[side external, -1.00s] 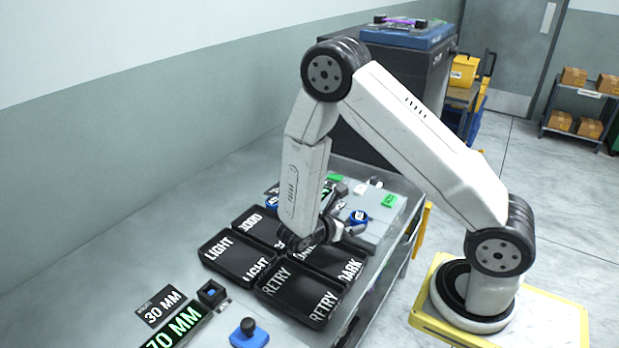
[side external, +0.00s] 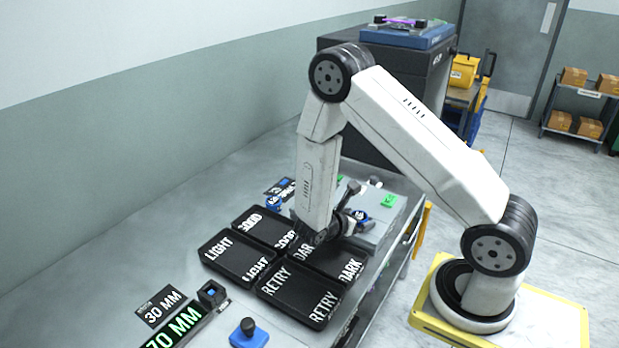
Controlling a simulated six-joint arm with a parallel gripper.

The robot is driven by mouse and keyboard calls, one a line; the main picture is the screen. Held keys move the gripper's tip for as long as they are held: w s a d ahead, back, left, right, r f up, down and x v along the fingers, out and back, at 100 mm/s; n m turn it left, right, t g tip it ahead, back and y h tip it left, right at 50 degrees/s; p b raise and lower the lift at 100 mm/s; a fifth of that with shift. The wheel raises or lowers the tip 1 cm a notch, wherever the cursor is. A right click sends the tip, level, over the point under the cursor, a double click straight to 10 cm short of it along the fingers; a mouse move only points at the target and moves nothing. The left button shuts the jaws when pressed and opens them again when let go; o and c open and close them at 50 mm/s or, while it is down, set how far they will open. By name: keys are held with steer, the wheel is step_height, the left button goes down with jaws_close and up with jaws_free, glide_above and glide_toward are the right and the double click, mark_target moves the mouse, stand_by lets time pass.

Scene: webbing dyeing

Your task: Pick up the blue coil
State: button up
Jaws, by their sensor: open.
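A small blue coil (side external: 362,215) with a white label sits on the grey box-like surface, right beside my gripper. A second blue round item (side external: 273,203) lies farther left, behind the black trays. My gripper (side external: 354,202) is open, with its dark fingers pointing to the back right, close to the first coil. Part of that coil is hidden behind a finger. I cannot tell whether the fingers touch it or are around it.
Black trays marked LIGHT (side external: 237,260), GOOD, DARK and RETRY (side external: 300,295) lie in front and below my wrist. A blue-based knob (side external: 248,334) and a 70 MM display (side external: 175,328) stand at the front.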

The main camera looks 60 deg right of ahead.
stand_by(0.3)
jaws_close()
steer(key=shift+r, duration=0.1)
step_height(320, 180, up, 10)
stand_by(1.1)
steer(key=shift+w, duration=0.15)
stand_by(0.4)
